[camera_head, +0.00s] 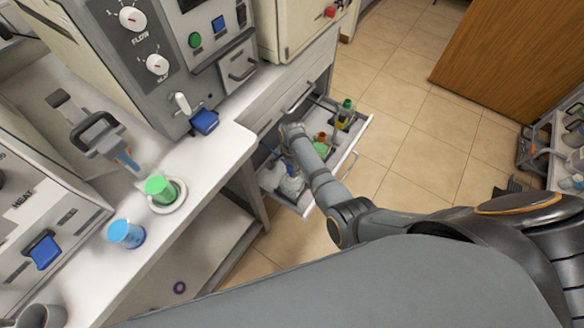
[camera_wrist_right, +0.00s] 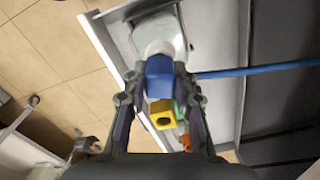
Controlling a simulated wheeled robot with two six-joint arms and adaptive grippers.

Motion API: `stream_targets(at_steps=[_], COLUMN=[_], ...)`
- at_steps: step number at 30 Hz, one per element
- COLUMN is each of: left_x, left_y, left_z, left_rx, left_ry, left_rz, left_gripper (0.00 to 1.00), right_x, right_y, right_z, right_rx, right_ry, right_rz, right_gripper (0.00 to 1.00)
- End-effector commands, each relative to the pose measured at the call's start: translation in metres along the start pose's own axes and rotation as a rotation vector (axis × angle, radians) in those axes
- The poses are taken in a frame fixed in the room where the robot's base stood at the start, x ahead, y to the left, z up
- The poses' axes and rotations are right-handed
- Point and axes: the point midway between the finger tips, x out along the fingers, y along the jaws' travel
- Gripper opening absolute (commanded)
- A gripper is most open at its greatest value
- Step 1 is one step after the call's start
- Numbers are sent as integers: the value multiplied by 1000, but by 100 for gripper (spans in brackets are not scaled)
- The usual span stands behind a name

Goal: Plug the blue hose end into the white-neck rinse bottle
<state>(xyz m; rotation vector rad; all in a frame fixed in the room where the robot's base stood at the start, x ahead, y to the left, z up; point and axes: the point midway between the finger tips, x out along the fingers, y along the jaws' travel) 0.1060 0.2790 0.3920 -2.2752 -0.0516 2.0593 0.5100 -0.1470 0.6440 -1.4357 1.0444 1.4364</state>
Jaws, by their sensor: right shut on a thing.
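My right gripper (camera_wrist_right: 158,82) is shut on the blue hose end (camera_wrist_right: 159,70), a blue block between its fingertips. The blue hose (camera_wrist_right: 255,70) runs off to the right in the wrist view. The rinse bottle's white neck (camera_wrist_right: 158,47) shows directly beyond the blue end, on a pale translucent bottle (camera_wrist_right: 160,25). The blue end overlaps the neck in the picture; whether it is seated in it, I cannot tell. In the head view my right gripper (camera_head: 291,132) is down at the open drawer, and its fingers are mostly hidden. My left gripper is not in view.
The open drawer (camera_head: 360,140) also holds a green-capped bottle (camera_head: 344,113). A yellow connector (camera_wrist_right: 163,114) sits just below the blue end in the wrist view. Green (camera_head: 161,189) and blue (camera_head: 126,233) cups stand on the white counter (camera_head: 215,150).

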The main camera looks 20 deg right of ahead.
Motion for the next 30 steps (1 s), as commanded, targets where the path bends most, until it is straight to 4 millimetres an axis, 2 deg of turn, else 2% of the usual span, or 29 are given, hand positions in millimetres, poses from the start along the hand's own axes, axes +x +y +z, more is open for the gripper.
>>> stream_targets(at_steps=[8, 9, 14, 24, 26, 30], left_x=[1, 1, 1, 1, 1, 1], left_y=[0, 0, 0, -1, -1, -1], left_z=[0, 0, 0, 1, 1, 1], left_rx=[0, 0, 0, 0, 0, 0], left_ry=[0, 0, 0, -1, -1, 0], left_rz=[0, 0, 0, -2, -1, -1], left_gripper=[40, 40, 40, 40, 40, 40], right_x=[2, 2, 2, -1, -7, -36], right_y=[0, 0, 0, 0, -1, -1], right_z=[0, 0, 0, 0, 0, 0], right_rx=[0, 0, 0, 0, 0, 1], right_ry=[0, 0, 0, 0, 0, 1], right_rz=[-1, -1, -1, -1, -3, -6], right_gripper=[0, 31, 53, 54, 54, 54])
